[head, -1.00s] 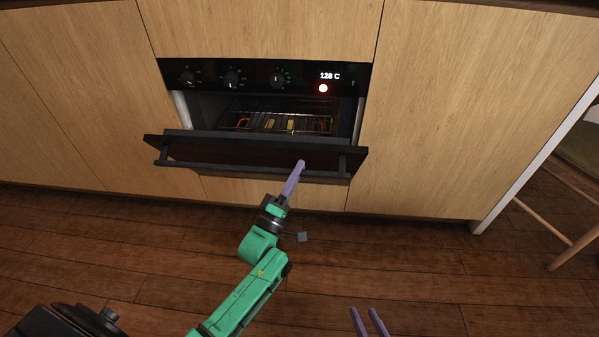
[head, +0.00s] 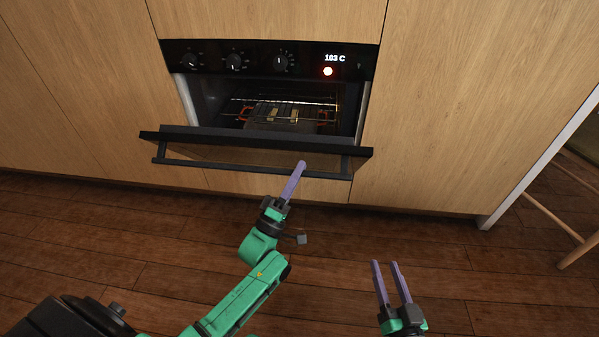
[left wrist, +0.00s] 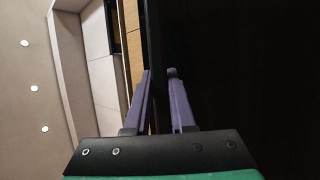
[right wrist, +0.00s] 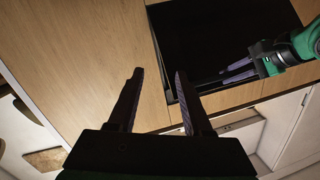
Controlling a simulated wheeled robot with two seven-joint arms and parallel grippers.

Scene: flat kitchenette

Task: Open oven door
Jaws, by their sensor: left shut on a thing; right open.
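The black oven (head: 270,60) has its door (head: 215,139) tilted partway down, hinged at the bottom. The dark bar handle (head: 225,170) runs across the door's front. My left gripper (head: 301,165) is shut on the handle, right of its middle; its fingers also show in the left wrist view (left wrist: 161,75), with a dark surface filling the right side. My right gripper (head: 384,263) is open and empty, low and to the right, apart from the door. Its spread fingers show in the right wrist view (right wrist: 158,73), with the dark door and my left gripper beyond.
Inside the oven are a wire rack and a tray-like dish (head: 280,117) with some pieces on it. The display (head: 335,58) reads 103 C above a red light. Wooden cabinet fronts (head: 450,110) flank the oven. A wooden chair (head: 560,220) stands at right. The floor in front is clear.

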